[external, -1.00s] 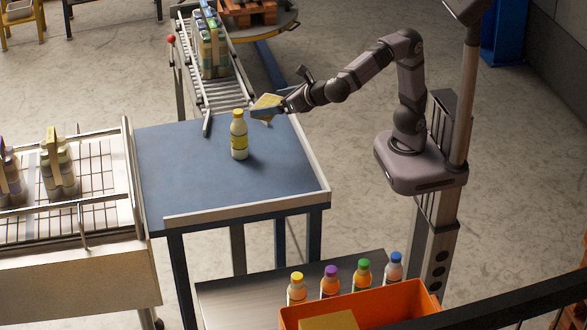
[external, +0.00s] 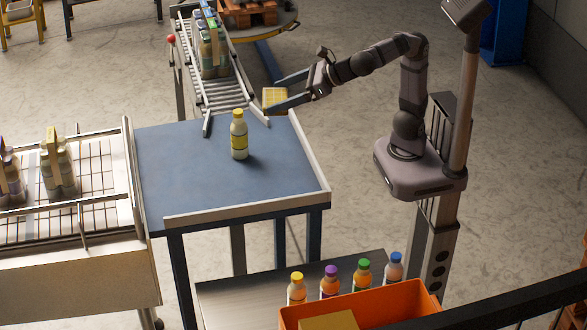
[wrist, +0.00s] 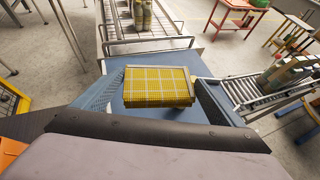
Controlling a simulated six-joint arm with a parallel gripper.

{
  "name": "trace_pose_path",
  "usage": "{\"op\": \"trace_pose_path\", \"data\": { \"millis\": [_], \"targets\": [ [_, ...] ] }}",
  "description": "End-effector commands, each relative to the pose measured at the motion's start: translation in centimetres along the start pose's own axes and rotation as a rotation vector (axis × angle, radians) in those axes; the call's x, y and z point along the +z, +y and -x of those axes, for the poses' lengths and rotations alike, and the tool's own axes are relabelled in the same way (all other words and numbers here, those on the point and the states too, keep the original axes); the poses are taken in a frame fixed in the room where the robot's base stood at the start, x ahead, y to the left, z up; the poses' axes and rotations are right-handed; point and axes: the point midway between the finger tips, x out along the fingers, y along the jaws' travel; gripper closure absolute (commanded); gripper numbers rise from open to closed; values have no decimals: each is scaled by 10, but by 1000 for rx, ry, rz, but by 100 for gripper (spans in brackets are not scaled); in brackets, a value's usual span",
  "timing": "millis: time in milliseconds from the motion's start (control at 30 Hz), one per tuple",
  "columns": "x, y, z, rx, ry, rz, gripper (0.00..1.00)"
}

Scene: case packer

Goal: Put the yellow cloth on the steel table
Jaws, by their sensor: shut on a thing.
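The yellow cloth (external: 274,97) is a folded checked block held between the two fingers of my gripper (external: 276,95). It also shows in the wrist view (wrist: 158,86), with a finger on either side. In the external view the cloth appears near the far right corner of the blue-topped table, by the end of the roller conveyor. It appears raised, but its exact height is hard to tell. The steel table (external: 235,300) is a low grey surface at the front, partly hidden by an orange crate.
A bottle with a yellow label (external: 239,136) stands on the blue-topped table (external: 185,175), which has pale raised edges. Several capped bottles (external: 330,282) stand by the orange crate (external: 400,305) at the front. The roller conveyor (external: 225,95) carries bottle packs. A wire rack (external: 95,185) stands left.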

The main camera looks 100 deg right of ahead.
Motion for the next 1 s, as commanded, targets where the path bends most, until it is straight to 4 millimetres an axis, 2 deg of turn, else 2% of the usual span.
{"op": "trace_pose_path", "data": {
  "millis": [133,267,800,1000],
  "targets": [
    [-12,-1,-7,-3,1,2,31],
    [-34,-1,-18,-3,2,5,31],
    [-149,-1,-81,-3,4,7,31],
    [-187,-1,-102,-3,3,6,31]
  ]
}}
